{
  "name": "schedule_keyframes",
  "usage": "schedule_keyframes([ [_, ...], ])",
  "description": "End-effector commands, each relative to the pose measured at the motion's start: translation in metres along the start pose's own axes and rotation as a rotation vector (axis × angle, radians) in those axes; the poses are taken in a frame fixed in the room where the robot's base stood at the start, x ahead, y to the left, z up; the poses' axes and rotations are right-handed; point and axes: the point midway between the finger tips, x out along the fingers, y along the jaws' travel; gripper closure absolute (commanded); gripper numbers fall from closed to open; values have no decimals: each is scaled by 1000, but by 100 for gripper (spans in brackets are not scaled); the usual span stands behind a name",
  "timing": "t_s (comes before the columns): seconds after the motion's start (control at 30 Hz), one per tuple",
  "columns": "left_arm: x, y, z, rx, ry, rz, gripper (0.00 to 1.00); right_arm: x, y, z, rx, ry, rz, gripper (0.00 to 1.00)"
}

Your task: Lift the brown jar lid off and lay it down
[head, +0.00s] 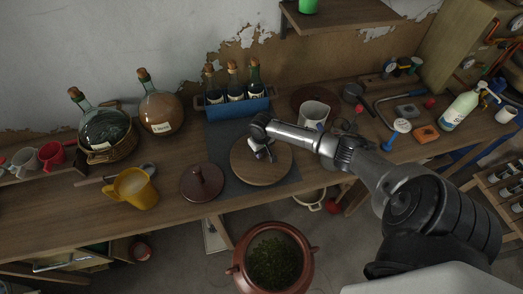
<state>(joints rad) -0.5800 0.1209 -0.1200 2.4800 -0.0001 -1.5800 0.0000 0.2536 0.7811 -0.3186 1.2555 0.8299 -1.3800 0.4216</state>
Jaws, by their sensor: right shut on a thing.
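The brown jar (235,272) stands on the floor in front of the bench, with its mouth open and dark green stuff inside. A round wooden lid (262,178) is over the dark mat on the bench. My right gripper (260,152) is shut at the middle of this lid, seemingly on its handle, which the fingers mostly hide. I cannot tell whether the lid rests on the mat or hangs just above it. My left gripper is not in view.
A smaller red-brown knobbed lid (203,184) lies left of the mat (222,141). A yellow mug (136,188) stands further left. A blue bottle carrier (235,106) stands behind, and a pale pitcher (312,115) to the right. Two glass demijohns (161,112) stand at the back left.

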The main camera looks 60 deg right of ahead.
Motion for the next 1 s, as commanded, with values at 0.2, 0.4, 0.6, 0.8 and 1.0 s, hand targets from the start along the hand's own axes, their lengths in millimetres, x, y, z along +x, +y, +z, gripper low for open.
schedule_keyframes([
  [0.2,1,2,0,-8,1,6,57,3,0,-1,0,3,-1,100],
  [0.4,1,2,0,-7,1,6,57,4,0,-1,0,3,-1,100],
  [0.6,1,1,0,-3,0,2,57,4,0,-1,0,2,0,56],
  [0.8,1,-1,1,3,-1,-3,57,4,0,0,0,1,0,37],
  [1.0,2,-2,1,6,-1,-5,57,6,0,1,-1,-2,1,37],
])
